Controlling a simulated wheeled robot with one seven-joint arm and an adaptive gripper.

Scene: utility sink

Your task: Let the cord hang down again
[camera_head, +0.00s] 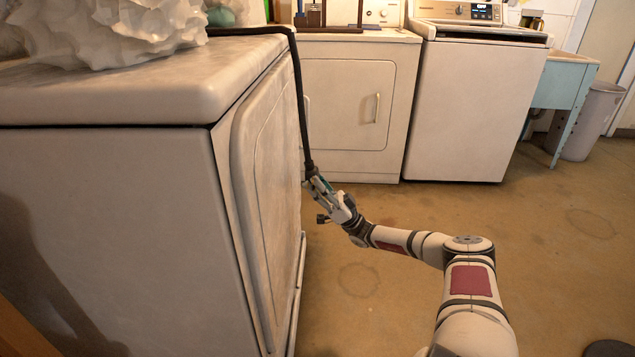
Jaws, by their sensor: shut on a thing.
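A black cord (298,95) lies across the back of the near white machine's top (200,75) and bends over its right edge. From there it hangs down almost straight along the machine's front. My gripper (314,180) is shut on the cord at its lower visible end, beside the near machine's front panel. The fingers hide part of the cord there. A small dark piece (322,218) shows just below the gripper; I cannot tell whether it belongs to the cord.
A white dryer (345,100) and a washer (465,110) stand along the back wall. A blue utility sink (563,85) and a grey bin (592,125) are at the right. White crumpled material (110,30) sits on the near machine. The brown floor (560,240) at right is clear.

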